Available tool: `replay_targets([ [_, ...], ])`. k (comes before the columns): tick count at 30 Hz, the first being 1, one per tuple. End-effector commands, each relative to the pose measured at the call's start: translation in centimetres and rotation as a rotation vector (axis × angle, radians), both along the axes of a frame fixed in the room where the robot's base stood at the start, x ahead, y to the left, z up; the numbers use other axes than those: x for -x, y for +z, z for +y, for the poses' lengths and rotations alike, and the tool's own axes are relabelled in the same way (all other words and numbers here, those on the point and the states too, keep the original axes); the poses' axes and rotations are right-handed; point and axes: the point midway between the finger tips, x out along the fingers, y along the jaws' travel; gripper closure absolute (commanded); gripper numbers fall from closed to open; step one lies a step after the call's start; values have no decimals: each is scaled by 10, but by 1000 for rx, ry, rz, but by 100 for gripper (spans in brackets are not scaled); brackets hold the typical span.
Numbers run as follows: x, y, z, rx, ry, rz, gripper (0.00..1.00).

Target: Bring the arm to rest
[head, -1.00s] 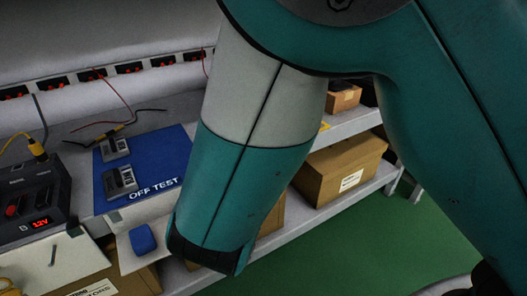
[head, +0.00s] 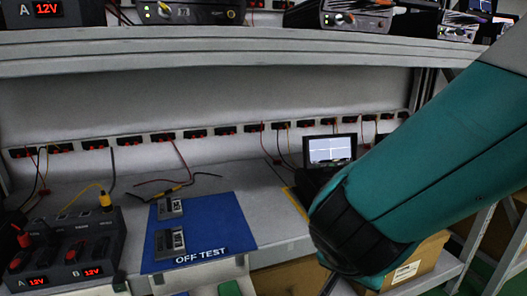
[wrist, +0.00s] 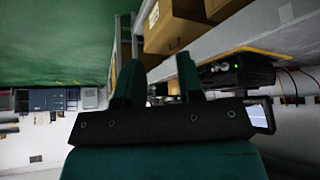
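My gripper (wrist: 157,76) shows in the wrist view with its two teal fingers apart and nothing between them. It is clear of the shelves and boxes seen past it, and that view is turned over. In the head view my teal arm crosses the right side in front of the bench, and the fingers do not show there.
A blue OFF TEST mat (head: 222,222) bears two grey devices. A 12V unit (head: 68,250) stands left of it. Cardboard boxes (wrist: 174,28) sit on a lower shelf; green floor (wrist: 55,40) is open.

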Motion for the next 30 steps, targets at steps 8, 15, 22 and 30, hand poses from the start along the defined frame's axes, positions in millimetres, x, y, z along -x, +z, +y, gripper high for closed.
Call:
replay_targets([
  [8, 72, 45, 0, -275, 691, 399, 66],
  [15, 126, 91, 10, -358, 1287, 364, 66],
  [22, 133, 155, 12, -358, 1360, 361, 66],
  [30, 132, 245, 12, -358, 1359, 360, 66],
])
